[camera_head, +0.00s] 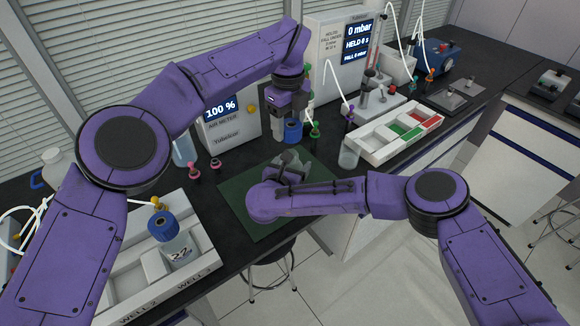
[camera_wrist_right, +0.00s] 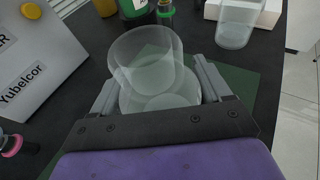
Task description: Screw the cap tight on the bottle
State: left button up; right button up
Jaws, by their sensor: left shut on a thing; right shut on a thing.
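My left gripper (camera_head: 290,122) is shut on a blue screw cap (camera_head: 293,131), above the far part of the green mat (camera_head: 238,205). My right gripper (camera_head: 292,166) is low over the mat. In the right wrist view my right gripper (camera_wrist_right: 160,92) is shut on a clear glass bottle (camera_wrist_right: 150,65), one finger on each side. No cap shows on this bottle. In the head view my right gripper and arm mostly hide the bottle. The cap appears apart from the bottle; the exact gap and alignment cannot be told.
A rack (camera_head: 205,262) at the left holds another bottle with a blue cap (camera_head: 163,226). A gas meter (camera_head: 228,128) and a pressure device (camera_head: 328,62) stand behind. A clear beaker (camera_head: 348,157) and a tray with red and green compartments (camera_head: 372,146) are at the right.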

pick_arm(q)
jog(key=shift+f, duration=2.15)
jog(key=shift+f, duration=0.9)
jog(key=shift+f, duration=0.5)
